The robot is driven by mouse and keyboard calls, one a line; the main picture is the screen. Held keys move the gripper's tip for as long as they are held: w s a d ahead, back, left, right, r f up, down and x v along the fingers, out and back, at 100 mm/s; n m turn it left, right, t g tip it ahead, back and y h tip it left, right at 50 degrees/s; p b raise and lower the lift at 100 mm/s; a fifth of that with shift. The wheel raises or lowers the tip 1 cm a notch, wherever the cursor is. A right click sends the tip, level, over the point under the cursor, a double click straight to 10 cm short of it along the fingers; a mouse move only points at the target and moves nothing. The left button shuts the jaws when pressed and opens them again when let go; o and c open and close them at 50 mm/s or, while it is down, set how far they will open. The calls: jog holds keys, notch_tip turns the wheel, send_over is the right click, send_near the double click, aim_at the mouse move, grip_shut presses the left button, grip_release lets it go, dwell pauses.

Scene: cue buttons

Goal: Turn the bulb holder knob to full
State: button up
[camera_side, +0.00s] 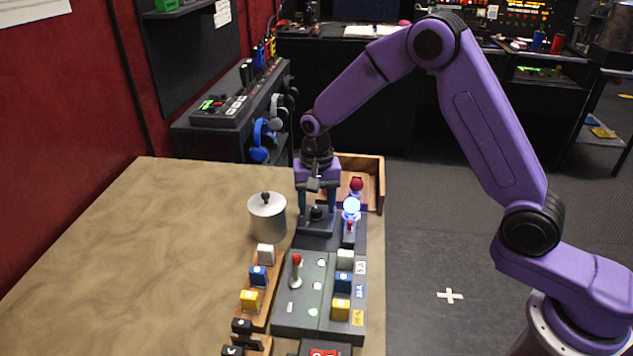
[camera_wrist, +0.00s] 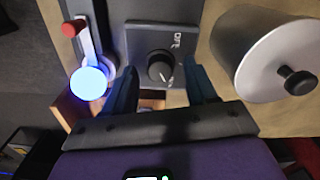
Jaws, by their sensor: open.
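The bulb holder knob (camera_wrist: 160,69) is a black round dial on a dark plate with small markings beside it. It also shows in the side view (camera_side: 318,213) on a dark box. A bulb glows bluish white beside it, in the side view (camera_side: 351,208) and in the wrist view (camera_wrist: 88,83). My gripper (camera_wrist: 165,92) is open, with one finger on each side of the knob in the wrist view. In the side view my gripper (camera_side: 317,208) points down over the knob. I cannot tell whether the fingers touch it.
A grey pot with a black lid knob (camera_side: 267,216) stands close to the left of my gripper. A red-tipped lever (camera_side: 297,270) and several coloured buttons (camera_side: 343,284) lie in front. A wooden tray (camera_side: 372,172) is behind. The table's left side is clear.

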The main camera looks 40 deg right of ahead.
aim_at(317, 209)
notch_tip(317, 209, up, 17)
dwell(0.4)
jog(key=s+d+f+n, duration=0.2)
jog(key=s+n, duration=0.4)
jog(key=s, duration=0.5)
jog(key=s+d+f+n, duration=0.1)
jog(key=s+d+n, duration=0.3)
jog(key=s, duration=0.8)
jog(key=s+d+f+n, duration=0.2)
jog(key=s+n, duration=0.6)
jog(key=s, duration=0.3)
jog(key=shift+s+d+f+n, duration=0.25)
jog(key=shift+d+f+n, duration=0.1)
jog(key=shift+d+n, duration=0.05)
